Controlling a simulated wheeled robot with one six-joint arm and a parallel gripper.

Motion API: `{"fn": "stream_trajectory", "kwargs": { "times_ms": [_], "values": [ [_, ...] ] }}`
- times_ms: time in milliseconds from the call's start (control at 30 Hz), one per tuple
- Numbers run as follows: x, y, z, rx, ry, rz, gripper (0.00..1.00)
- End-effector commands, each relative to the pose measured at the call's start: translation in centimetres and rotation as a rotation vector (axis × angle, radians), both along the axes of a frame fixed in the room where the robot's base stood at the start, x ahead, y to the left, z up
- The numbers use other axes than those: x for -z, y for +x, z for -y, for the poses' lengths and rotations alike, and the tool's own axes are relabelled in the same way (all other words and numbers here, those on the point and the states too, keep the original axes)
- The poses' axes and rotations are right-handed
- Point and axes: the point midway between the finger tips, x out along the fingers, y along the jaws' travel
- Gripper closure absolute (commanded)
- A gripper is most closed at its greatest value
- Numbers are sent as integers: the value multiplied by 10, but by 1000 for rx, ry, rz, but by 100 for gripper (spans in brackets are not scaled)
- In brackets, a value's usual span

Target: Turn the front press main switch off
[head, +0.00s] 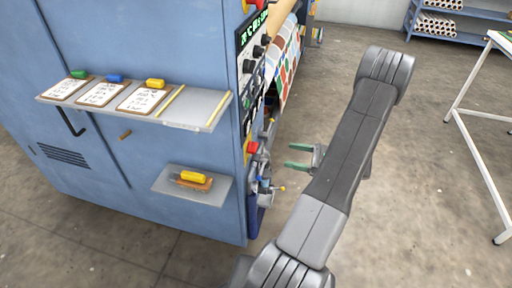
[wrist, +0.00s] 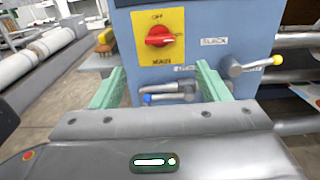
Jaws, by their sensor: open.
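The main switch is a red rotary knob (wrist: 160,37) on a yellow plate (wrist: 172,18) marked OFF above and MAIN below. Its grip lies roughly level across the picture. In the head view the red knob (head: 252,147) shows edge-on at the press's right-hand face. My gripper (wrist: 158,72) is open and empty, its green fingers spread below and either side of the plate in the wrist view. In the head view my gripper (head: 288,156) points left at the press, with a gap between fingertips and knob.
Levers with blue (wrist: 147,98) and yellow (wrist: 277,60) tips stick out below and right of the switch. The blue press cabinet (head: 140,30) carries a clipboard shelf (head: 205,108) and a lower shelf (head: 212,190). A white-legged table (head: 480,160) stands right; floor between is clear.

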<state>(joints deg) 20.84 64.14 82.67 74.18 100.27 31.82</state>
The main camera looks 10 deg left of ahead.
Motion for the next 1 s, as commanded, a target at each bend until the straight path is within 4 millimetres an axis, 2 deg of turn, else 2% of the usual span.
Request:
{"fn": "stream_trajectory", "kwargs": {
  "times_ms": [300,500,700,1000],
  "values": [
    [1,1,-67,-6,-1,-1,31],
    [0,2,-103,-5,-2,1,31],
    [0,3,-121,-2,-2,1,31],
    [0,4,-125,-1,-2,1,31]
  ]
}}
